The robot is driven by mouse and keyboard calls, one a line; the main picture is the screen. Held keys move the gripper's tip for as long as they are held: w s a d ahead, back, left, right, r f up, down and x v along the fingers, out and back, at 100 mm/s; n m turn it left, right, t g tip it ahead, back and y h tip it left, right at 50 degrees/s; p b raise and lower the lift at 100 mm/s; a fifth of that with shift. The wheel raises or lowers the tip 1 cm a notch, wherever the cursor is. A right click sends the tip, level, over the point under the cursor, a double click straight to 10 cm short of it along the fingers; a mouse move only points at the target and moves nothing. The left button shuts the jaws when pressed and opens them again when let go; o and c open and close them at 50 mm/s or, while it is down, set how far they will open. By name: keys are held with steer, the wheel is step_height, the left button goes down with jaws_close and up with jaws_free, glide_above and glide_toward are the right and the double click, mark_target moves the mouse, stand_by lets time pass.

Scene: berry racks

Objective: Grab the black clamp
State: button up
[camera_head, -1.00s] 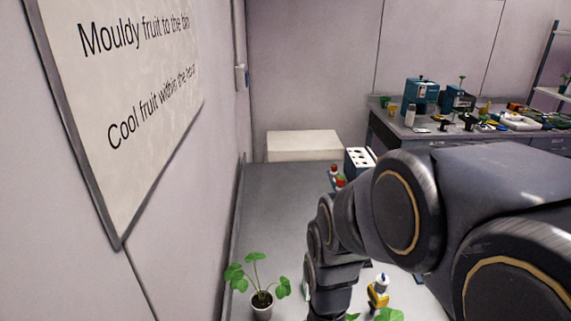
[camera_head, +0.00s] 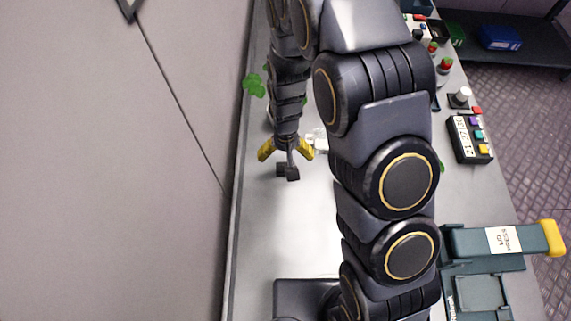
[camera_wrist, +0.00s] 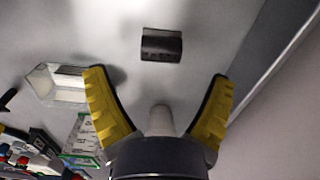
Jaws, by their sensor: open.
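The black clamp (camera_wrist: 161,45) appears as a small dark block on the pale bench top in the wrist view, just beyond my fingertips and roughly centred between them. In the head view a dark block (camera_head: 287,172), apparently the same clamp, shows just below my gripper (camera_head: 286,150). My gripper is open, its two yellow fingers spread wide with nothing between them. It also shows in the wrist view (camera_wrist: 158,78). The gap between fingertips and clamp cannot be judged exactly. The clamp's fine shape is too dark to make out.
A clear faceted container (camera_wrist: 55,84) lies left of my gripper in the wrist view. A wall (camera_head: 170,200) runs close along the bench's left side. A keypad box (camera_head: 470,138) and a lid press (camera_head: 495,245) stand at the right. Bench top (camera_head: 265,235) near the clamp is bare.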

mark_target(285, 165)
step_height(285, 165, down, 5)
steer(key=shift+s+r, duration=0.1)
steer(key=shift+s, duration=0.05)
steer(key=c, duration=0.9)
steer(key=shift+c, duration=0.2)
steer(key=shift+r, duration=0.1)
